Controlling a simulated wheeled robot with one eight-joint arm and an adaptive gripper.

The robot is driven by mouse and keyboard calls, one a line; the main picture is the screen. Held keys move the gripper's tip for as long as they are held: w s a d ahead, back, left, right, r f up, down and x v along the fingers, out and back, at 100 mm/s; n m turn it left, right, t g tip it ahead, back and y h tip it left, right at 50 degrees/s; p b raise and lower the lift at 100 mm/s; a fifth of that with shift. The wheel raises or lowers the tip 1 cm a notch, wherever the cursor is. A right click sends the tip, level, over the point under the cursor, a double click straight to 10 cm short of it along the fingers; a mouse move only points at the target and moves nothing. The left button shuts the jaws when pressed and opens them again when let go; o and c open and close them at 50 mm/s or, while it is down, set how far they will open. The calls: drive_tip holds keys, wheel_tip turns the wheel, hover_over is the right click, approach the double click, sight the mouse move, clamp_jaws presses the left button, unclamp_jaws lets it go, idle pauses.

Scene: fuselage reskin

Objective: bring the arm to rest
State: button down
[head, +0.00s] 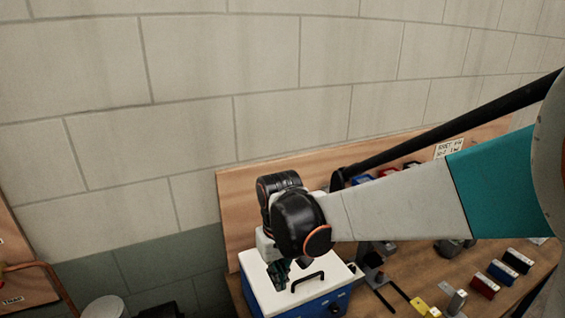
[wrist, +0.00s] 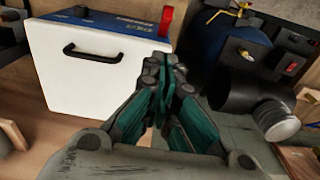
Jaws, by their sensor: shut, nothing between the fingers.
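My arm reaches across the head view from the right edge, with a grey and teal link and a black and orange wrist joint. My gripper (wrist: 166,68) points away in the wrist view. Its green and grey fingers are closed together with nothing between them. In the head view the gripper (head: 287,279) shows partly below the wrist, in front of a white and blue box (head: 325,300) with a black handle. In the wrist view the same box (wrist: 100,95) stands just beyond and left of the fingers. I cannot tell whether they touch it.
A wooden bench (head: 415,262) with a backboard (head: 235,205) carries small red, black and blue blocks (head: 500,272) at the right. A blue tank (wrist: 222,45) and a black cylinder (wrist: 245,100) stand right of the fingers. A block wall (head: 200,90) rises behind; the space before its upper part is clear.

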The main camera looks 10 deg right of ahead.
drive_tip(key=s+d+f+m+t+b, duration=0.3)
drive_tip(key=s+d+f+t+b, duration=0.3)
drive_tip(key=b, duration=1.2)
drive_tip(key=s+d+f, duration=0.4)
drive_tip(key=s+d, duration=0.2)
drive_tip(key=s, duration=0.1)
drive_tip(key=shift+s+d+f+t, duration=0.2)
drive_tip(key=shift+d+t, duration=0.1)
drive_tip(key=shift+d, duration=0.1)
